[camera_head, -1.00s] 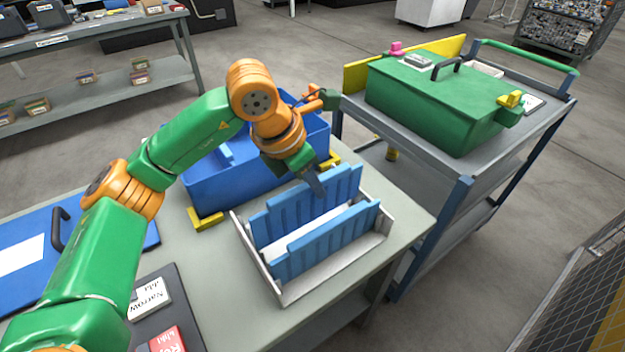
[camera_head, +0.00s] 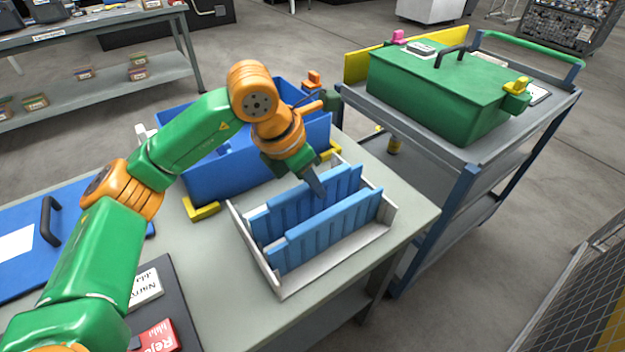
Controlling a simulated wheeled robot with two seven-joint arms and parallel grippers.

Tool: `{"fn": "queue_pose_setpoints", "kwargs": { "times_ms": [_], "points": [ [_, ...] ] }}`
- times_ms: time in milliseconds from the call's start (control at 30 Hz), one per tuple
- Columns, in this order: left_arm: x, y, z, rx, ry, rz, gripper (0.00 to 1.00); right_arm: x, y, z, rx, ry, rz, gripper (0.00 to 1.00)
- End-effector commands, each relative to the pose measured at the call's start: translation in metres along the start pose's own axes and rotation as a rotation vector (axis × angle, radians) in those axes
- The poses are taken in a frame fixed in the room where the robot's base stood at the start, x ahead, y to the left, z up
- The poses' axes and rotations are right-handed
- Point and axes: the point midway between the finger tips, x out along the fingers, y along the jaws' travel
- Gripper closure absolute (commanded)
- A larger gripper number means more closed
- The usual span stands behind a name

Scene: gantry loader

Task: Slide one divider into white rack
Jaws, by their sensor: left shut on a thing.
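The white rack (camera_head: 263,272) stands on the grey-green bench, with a blue divider (camera_head: 330,235) upright across its front part. A second blue divider (camera_head: 285,213) stands upright just behind and parallel to it. My left gripper (camera_head: 318,189) points down and is shut on the top edge of this rear divider, near its middle. The rear divider's lower edge is hidden behind the front one, so I cannot tell how deep it sits. My right gripper is not in view.
A blue bin (camera_head: 215,185) with yellow corner feet stands close behind the rack. A green lidded box (camera_head: 435,95) sits on a cart (camera_head: 480,150) at the right. Label cards (camera_head: 160,335) and a blue panel (camera_head: 75,250) lie at the left. Bench right of the rack is clear.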

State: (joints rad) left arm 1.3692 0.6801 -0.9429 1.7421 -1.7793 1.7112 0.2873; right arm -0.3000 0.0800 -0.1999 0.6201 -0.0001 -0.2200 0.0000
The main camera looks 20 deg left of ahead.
Motion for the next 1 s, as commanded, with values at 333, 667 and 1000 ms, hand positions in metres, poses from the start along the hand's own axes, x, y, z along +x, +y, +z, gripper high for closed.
{"fn": "queue_pose_setpoints", "kwargs": {
  "times_ms": [333,667,1000],
  "points": [
    [0.013,0.000,-0.005,0.000,0.000,0.000,1.00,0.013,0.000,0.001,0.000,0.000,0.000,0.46],
    [0.013,0.000,-0.006,0.000,0.002,0.000,0.67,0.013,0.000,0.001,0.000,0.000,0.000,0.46],
    [0.013,0.000,-0.006,0.000,0.001,0.000,0.38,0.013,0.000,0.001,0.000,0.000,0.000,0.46]
  ]
}}
